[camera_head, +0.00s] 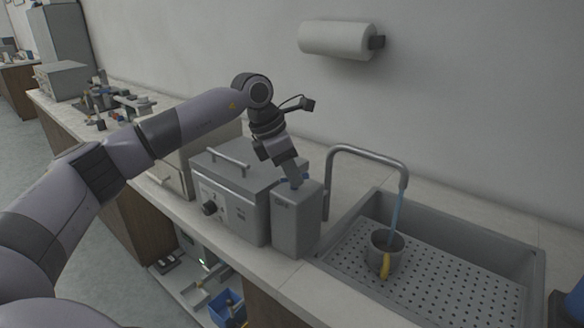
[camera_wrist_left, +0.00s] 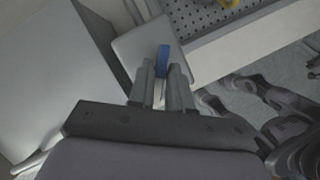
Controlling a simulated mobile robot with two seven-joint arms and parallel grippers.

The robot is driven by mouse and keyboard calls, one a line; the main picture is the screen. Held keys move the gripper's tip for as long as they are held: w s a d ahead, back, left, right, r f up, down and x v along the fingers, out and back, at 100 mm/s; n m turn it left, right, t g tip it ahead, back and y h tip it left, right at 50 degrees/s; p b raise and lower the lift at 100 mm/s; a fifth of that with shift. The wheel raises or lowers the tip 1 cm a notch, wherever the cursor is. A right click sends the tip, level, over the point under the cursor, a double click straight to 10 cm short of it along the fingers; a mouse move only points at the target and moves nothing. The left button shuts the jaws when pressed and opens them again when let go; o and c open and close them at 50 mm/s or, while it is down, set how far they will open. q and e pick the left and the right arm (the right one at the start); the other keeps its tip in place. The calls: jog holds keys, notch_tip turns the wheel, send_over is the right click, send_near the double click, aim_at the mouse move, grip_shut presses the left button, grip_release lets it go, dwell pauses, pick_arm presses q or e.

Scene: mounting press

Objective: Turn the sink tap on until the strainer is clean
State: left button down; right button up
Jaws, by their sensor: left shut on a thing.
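The curved grey tap (camera_head: 368,154) stands behind the sink (camera_head: 440,300). A blue stream of water (camera_head: 396,212) runs from its spout into the grey strainer (camera_head: 384,262), a cup with a yellow handle. The strainer stands upright on the sink's perforated floor; whether it is clean inside cannot be told. My left gripper (camera_head: 295,182) points down at the top of a grey box left of the tap. It is shut on a small blue lever there, which shows between the fingers in the left wrist view (camera_wrist_left: 163,58). My right gripper is not in view.
The tall grey box (camera_head: 296,226) stands between the sink and a larger grey machine (camera_head: 232,192) with a knob and top handle. A paper roll (camera_head: 336,40) hangs on the wall. A blue bin (camera_head: 227,308) is below the counter. The sink floor around the strainer is clear.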

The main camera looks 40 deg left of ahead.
pick_arm(q)
jog(key=m+g, duration=0.1)
jog(key=m, duration=0.1)
jog(key=m+h+p, duration=0.1)
jog(key=m, duration=0.2)
jog(key=shift+w+r+m+g, duration=0.1)
jog(key=shift+w+m+g, duration=0.05)
jog(key=shift+m+g, duration=0.2)
jog(key=m+g, duration=0.1)
jog(key=m, duration=0.1)
jog(key=m+g, duration=0.1)
jog(key=m, duration=0.1)
jog(key=shift+w+a+m+h, duration=0.1)
jog(key=shift+w+m+h, duration=0.05)
jog(key=shift+m+h, duration=0.2)
jog(key=shift+m, duration=0.3)
jog(key=c, duration=1.1)
grip_release()
jog(key=shift+v, duration=3.55)
